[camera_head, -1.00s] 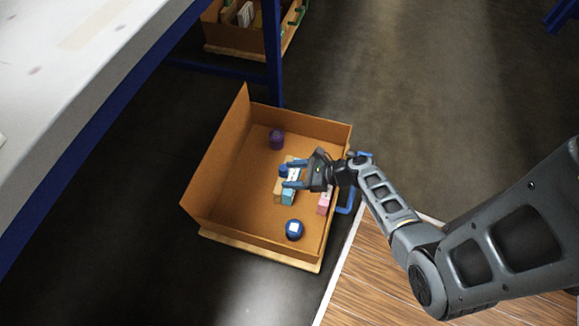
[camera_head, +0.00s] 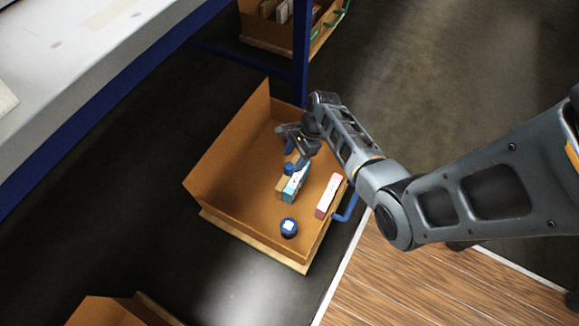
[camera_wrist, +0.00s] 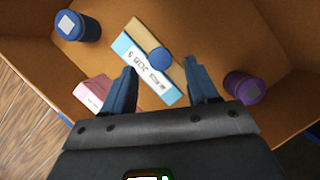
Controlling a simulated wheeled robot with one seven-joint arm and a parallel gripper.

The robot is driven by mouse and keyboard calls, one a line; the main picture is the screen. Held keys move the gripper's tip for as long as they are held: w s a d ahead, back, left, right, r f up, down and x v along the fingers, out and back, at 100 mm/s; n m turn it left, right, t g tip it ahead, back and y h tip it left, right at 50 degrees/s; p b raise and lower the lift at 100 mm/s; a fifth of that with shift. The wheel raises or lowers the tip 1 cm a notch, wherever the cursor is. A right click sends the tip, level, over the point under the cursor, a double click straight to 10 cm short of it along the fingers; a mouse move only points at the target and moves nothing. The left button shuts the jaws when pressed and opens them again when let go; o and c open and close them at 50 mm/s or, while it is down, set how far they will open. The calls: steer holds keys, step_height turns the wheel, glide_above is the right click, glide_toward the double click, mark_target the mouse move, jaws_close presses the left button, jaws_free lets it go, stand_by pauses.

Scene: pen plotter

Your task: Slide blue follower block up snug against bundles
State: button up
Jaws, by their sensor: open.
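Inside the brown open box, a tan block (camera_head: 279,187) with a round blue knob (camera_head: 288,169) stands against a light-blue and white labelled pack (camera_head: 298,183). In the wrist view the tan block (camera_wrist: 138,32), blue knob (camera_wrist: 160,59) and labelled pack (camera_wrist: 140,68) lie side by side. No separate plain blue block is clear. A pink and white pack (camera_head: 328,196) stands apart at the right wall. My gripper (camera_head: 292,150) is open above the knob. In the wrist view its fingers (camera_wrist: 160,68) appear on either side of the knob; I cannot tell whether they touch anything.
A blue can (camera_head: 289,228) stands in the near part, and a purple can (camera_wrist: 243,87) shows beside my right finger. The box floor at left is clear.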

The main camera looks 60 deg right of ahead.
mark_target(290, 165)
steer(key=b+x, duration=0.2)
steer(key=x, duration=0.3)
jaws_close()
stand_by(0.5)
